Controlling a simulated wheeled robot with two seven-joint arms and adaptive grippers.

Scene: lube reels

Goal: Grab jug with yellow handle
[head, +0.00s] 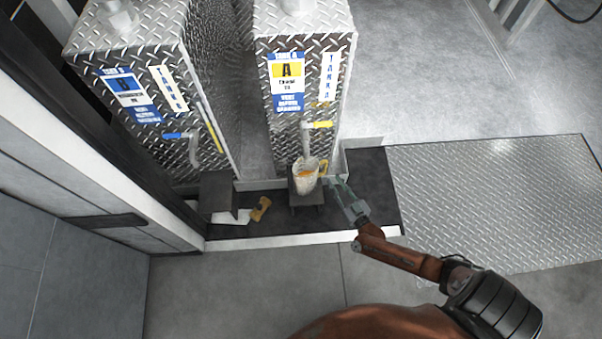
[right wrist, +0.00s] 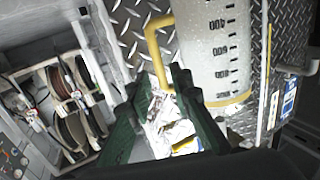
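My right gripper (head: 338,186) is open just right of the handle. In the right wrist view, the graduated jug (right wrist: 220,50) is at the upper right, and its yellow handle (right wrist: 153,45) shows just beyond the gap between the dark green fingers of my right gripper (right wrist: 153,84). Nothing is gripped. Whether a finger touches the handle, I cannot tell. My left gripper is not in view.
Tank A (head: 285,125) has a yellow-levered tap (head: 318,125) above the jug. Tank B (head: 150,115) stands left, with an empty dark stand (head: 217,192) before it. A yellow object (head: 260,209) and a white cloth-like thing (head: 232,217) lie on the black floor.

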